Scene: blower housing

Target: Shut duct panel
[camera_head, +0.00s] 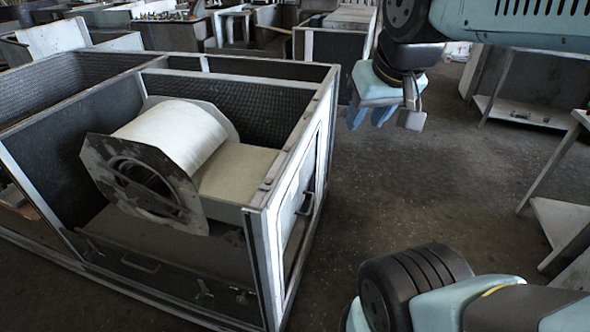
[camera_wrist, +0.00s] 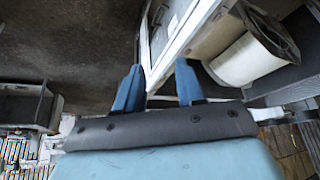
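The blower housing (camera_head: 262,215) is a white-framed box with dark mesh walls at the left of the head view. Its top and near side look open, showing a pale blower drum (camera_head: 180,135). The right side has a white-framed panel (camera_head: 297,215) with a dark bar handle. A brownish panel (camera_head: 165,262) with a handle lies low inside the near side. I cannot tell which one is the duct panel. My gripper (camera_head: 370,117) is right of the housing, apart from it. In the wrist view its blue fingers (camera_wrist: 158,90) are spread and empty, with the housing frame (camera_wrist: 172,45) beyond.
Bare dark floor (camera_head: 420,190) lies between the housing and the workbenches (camera_head: 525,112) at the right. A white-topped table (camera_head: 565,225) stands at the right edge. More metal cabinets and clutter (camera_head: 170,20) fill the background.

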